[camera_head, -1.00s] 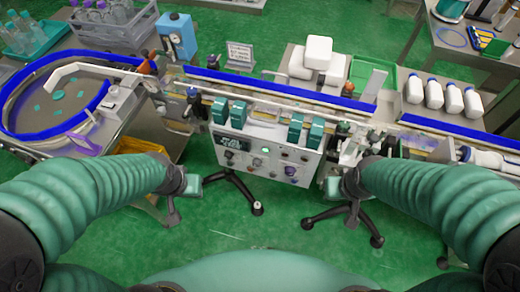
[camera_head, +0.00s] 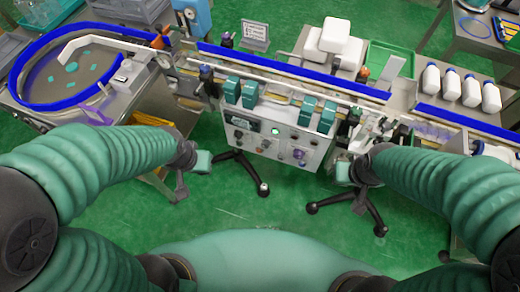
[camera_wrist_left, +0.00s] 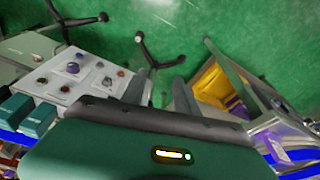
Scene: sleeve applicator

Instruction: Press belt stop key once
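The control panel (camera_head: 262,143) is on the front of the conveyor machine, with a small display, a lit green button (camera_head: 275,132), a purple knob (camera_head: 298,154) and several small keys. I cannot read which one is the belt stop key. The panel also shows at the left of the left wrist view (camera_wrist_left: 88,72). My left gripper (camera_head: 197,172) is in front of and left of the panel, apart from it. In the left wrist view its fingers (camera_wrist_left: 161,82) are spread with nothing between them. My right gripper (camera_head: 350,180) is right of the panel; its fingers are unclear.
The blue-edged conveyor (camera_head: 290,70) runs behind the panel, with teal blocks (camera_head: 240,90) above the panel. A round blue-rimmed feeder (camera_head: 75,70) stands left. Black stand legs (camera_head: 240,165) are on the green floor, which is otherwise open in front.

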